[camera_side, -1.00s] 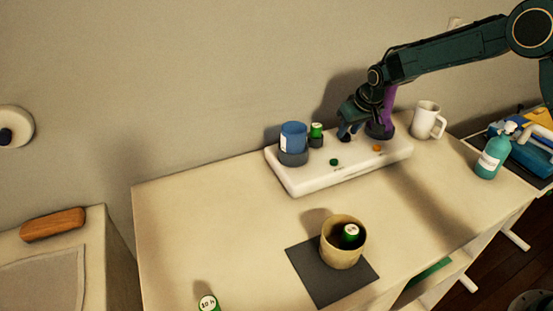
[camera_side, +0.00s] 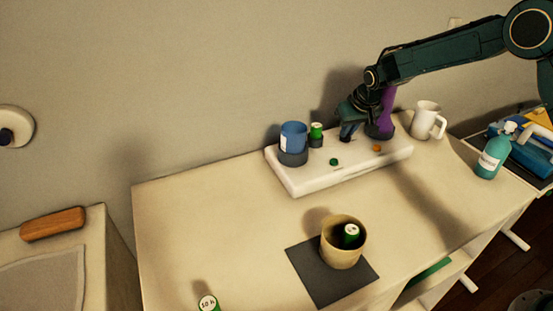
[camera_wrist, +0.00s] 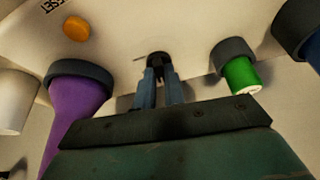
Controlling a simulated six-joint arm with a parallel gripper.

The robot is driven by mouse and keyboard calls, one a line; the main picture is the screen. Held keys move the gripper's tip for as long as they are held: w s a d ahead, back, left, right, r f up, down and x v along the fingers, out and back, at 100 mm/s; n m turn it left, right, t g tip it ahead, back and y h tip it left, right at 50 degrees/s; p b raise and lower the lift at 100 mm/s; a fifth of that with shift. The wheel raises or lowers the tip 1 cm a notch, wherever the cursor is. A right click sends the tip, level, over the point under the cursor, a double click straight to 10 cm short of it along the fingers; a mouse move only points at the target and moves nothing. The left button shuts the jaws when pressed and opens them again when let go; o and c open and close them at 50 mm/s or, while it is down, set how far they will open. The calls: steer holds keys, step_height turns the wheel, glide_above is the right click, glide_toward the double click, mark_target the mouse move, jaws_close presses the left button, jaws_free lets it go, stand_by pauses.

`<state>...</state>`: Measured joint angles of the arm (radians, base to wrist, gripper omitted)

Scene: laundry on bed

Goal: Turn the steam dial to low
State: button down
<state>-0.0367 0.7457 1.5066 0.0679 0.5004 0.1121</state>
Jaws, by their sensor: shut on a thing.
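A small dark dial (camera_wrist: 158,60) sits on the white panel (camera_side: 312,176), with a short dark mark beside it in the wrist view. My gripper (camera_wrist: 159,76) is shut on the dial, one blue finger on each side of it. In the side view my gripper (camera_side: 348,134) points down at the panel's back middle and hides most of the dial. I cannot read any low setting or tell the dial's angle.
On the panel, a purple bottle (camera_wrist: 75,112) and a green vial (camera_wrist: 241,74) stand in dark holders either side of my gripper. A blue cup (camera_side: 293,137), orange button (camera_side: 377,148) and green button (camera_side: 334,162) are near. A white mug (camera_side: 427,121) stands right.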

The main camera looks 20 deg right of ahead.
steer(key=m, duration=0.2)
steer(key=m+h, duration=0.1)
steer(key=m, duration=0.1)
steer(key=m+h, duration=0.1)
steer(key=shift+w+a+m+g, duration=0.1)
steer(key=shift+a+m+g, duration=0.2)
steer(key=shift+m, duration=0.1)
steer(key=m, duration=0.2)
steer(key=m+g+h, duration=0.1)
steer(key=m, duration=0.1)
steer(key=shift+w+a+m, duration=0.1)
steer(key=shift+w+m, duration=0.05)
steer(key=shift+m, duration=0.15)
steer(key=c, duration=1.5)
jaws_free()
steer(key=shift+w+v, duration=0.15)
steer(key=shift+v, duration=3.3)
steer(key=shift+w+v, duration=0.2)
steer(key=shift+v, duration=3.25)
